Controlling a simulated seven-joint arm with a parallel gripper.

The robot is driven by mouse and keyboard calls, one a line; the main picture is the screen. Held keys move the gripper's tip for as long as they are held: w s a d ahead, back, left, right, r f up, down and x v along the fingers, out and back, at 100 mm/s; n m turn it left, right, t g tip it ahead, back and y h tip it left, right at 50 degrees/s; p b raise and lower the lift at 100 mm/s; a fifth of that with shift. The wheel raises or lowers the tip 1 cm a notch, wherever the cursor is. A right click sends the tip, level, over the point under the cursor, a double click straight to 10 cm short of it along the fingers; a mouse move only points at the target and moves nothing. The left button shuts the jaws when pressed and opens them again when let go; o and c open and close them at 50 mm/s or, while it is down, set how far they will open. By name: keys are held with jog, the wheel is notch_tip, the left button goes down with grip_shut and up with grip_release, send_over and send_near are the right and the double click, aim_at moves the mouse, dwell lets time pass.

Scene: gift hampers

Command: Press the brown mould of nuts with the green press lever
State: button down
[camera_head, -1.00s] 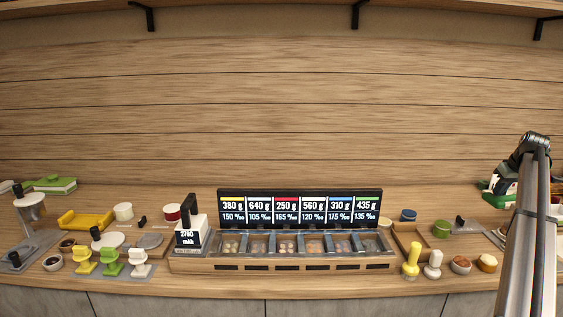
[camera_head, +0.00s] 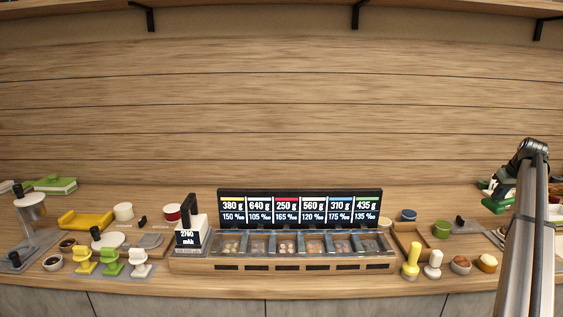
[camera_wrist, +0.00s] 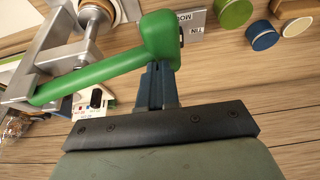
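The green press lever (camera_wrist: 100,72) crosses the upper left of the wrist view, from the grey metal press frame (camera_wrist: 55,45) to a thick rounded knob. My gripper (camera_wrist: 164,72) has its two fingers close together, with no clear gap. Its tips meet the underside of the knob in the picture and are partly hidden by it; nothing shows between them. A round brown-rimmed piece (camera_wrist: 92,18), perhaps the mould, sits in the press at the top edge, partly cut off. In the head view my arm covers much of the press area at the far right.
Near the press lie a grey plate with lettering (camera_wrist: 192,25), a green round tub (camera_wrist: 234,12) and a blue-lidded tub (camera_wrist: 262,36). In the head view, a row of nut bins (camera_head: 285,245) stands mid-counter and a yellow stamp (camera_head: 411,262) stands right of it.

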jog(key=shift+a+f, duration=0.1)
jog(key=shift+f, duration=0.7)
jog(key=shift+s+a+f, duration=0.1)
jog(key=shift+s+f, duration=0.05)
jog(key=shift+f, duration=0.05)
dwell(0.3)
jog(key=shift+r, duration=0.1)
jog(key=shift+w+d+r, duration=0.1)
jog(key=shift+r, duration=1.1)
jog(key=shift+w+d+r, duration=0.1)
jog(key=shift+r, duration=1.05)
notch_tip(320, 180, up, 8)
jog(key=shift+r, duration=0.1)
notch_tip(320, 180, up, 4)
jog(key=shift+f, duration=0.1)
dwell(0.3)
